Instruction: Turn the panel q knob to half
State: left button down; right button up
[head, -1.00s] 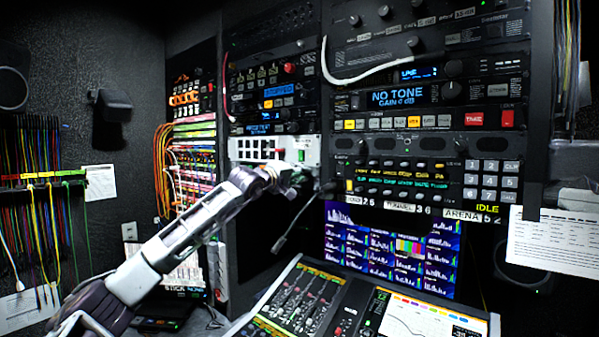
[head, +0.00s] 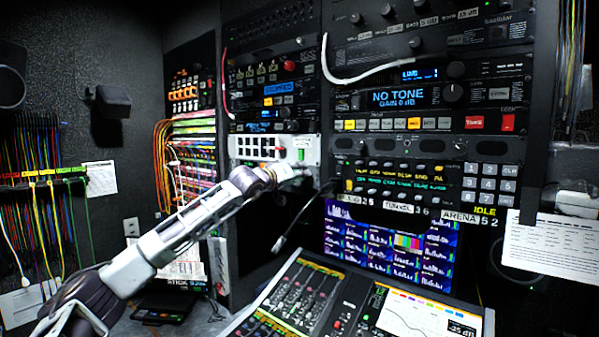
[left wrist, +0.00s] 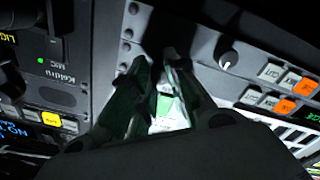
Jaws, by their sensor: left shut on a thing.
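My left gripper (head: 304,172) reaches in from the left to the rack, at the seam between the pale panel (head: 243,148) and the dark intercom panel (head: 440,172). In the left wrist view my left gripper (left wrist: 158,64) has its green-lined fingers close together at the panel face. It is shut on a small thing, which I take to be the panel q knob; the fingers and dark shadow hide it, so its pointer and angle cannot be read. Another black knob (left wrist: 228,60) with a white pointer stands clear beside the fingers. My right gripper is not in view.
A gooseneck microphone (head: 300,220) hangs just below my left gripper. A white cable (head: 350,78) loops across the rack above. A mixing console (head: 300,300) and a monitor (head: 390,246) lie below. Lit buttons (left wrist: 285,104) sit near the fingers.

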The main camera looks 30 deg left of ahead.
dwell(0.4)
pick_arm(q)
jog(key=c, duration=1.3)
grip_release()
jog(key=shift+c, duration=0.2)
jog(key=s+a, duration=0.1)
jog(key=s, duration=1)
jog(key=shift+s, duration=0.4)
jog(key=shift+a+f, duration=0.1)
